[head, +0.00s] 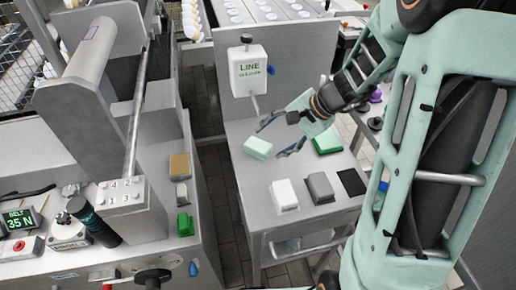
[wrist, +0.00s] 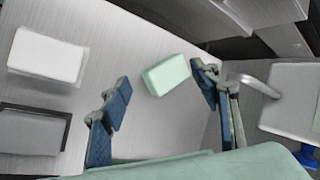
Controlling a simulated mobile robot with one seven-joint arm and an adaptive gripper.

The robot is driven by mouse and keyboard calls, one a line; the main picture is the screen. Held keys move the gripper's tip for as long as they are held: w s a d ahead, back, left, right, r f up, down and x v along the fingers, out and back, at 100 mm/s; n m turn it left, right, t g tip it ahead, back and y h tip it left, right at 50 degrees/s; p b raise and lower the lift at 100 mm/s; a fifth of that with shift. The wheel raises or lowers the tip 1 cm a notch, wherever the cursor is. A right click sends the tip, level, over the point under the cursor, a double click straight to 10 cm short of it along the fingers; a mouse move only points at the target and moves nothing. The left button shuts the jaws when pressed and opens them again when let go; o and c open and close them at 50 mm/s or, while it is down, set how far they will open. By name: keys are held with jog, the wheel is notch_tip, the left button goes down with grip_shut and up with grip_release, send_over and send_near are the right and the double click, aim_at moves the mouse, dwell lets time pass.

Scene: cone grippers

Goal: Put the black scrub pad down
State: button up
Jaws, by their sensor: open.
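The black scrub pad (head: 352,182) lies flat at the right front of the small grey table (head: 240,190), last in a row beside a grey pad (head: 319,188) and a white pad (head: 284,195). I cannot make it out in the wrist view. My gripper (head: 277,138) is open and empty above the table, to the left of and behind the black pad. In the wrist view a pale green block (wrist: 167,75) shows between the open fingertips (wrist: 160,72), with nothing clasped. The white pad (wrist: 45,55) and grey pad (wrist: 32,132) are at left there.
A darker green pad (head: 328,143) lies at the table's back right. A line cleaner dispenser (head: 248,70) stands on the back panel, its spout over the table. A machine (head: 120,190) with tan, grey and green blocks stands left across a gap. Shelving with dark items (head: 375,122) is at right.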

aim_at(258, 144)
jog(key=m, duration=0.5)
jog(key=d+f+m+t, duration=0.1)
jog(key=m, duration=0.5)
jog(key=m+t+y+b, duration=0.1)
jog(key=m, duration=0.4)
jog(key=shift+w+d+f+m, duration=0.2)
jog(key=shift+w+d+m, duration=0.1)
jog(key=shift+d, duration=0.1)
jog(key=b+x, duration=0.1)
jog(key=x, duration=0.4)
jog(key=shift+w, duration=0.1)
jog(key=x, duration=0.5)
jog(key=shift+w+r, duration=0.1)
jog(key=shift+w, duration=0.35)
jog(key=c, duration=1.1)
jog(key=shift+o, duration=0.2)
jog(key=shift+r, duration=0.15)
